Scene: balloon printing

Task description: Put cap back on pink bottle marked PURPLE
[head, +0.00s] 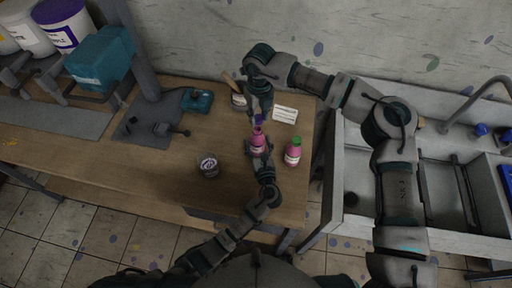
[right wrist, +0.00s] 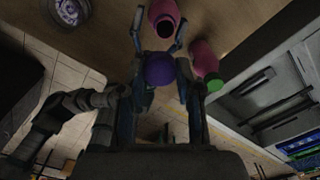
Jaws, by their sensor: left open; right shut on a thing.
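The open pink bottle (head: 258,143) stands upright on the wooden table; its dark mouth shows in the right wrist view (right wrist: 165,24). My left gripper (head: 258,150) is open at the bottle, its fingers on either side of it; I cannot tell whether they touch it. My right gripper (head: 259,115) is shut on the purple cap (right wrist: 160,70), which it holds above and just behind the bottle in the head view, apart from it. Another pink bottle (head: 292,154) with a green cap stands to the right. The marking on the open bottle is too small to read.
A jar with a round label (head: 208,166) stands left of the bottles. Behind are another jar (head: 239,100), a white card (head: 286,114) and a teal device (head: 197,101). A sink unit (head: 350,190) adjoins the table's right side.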

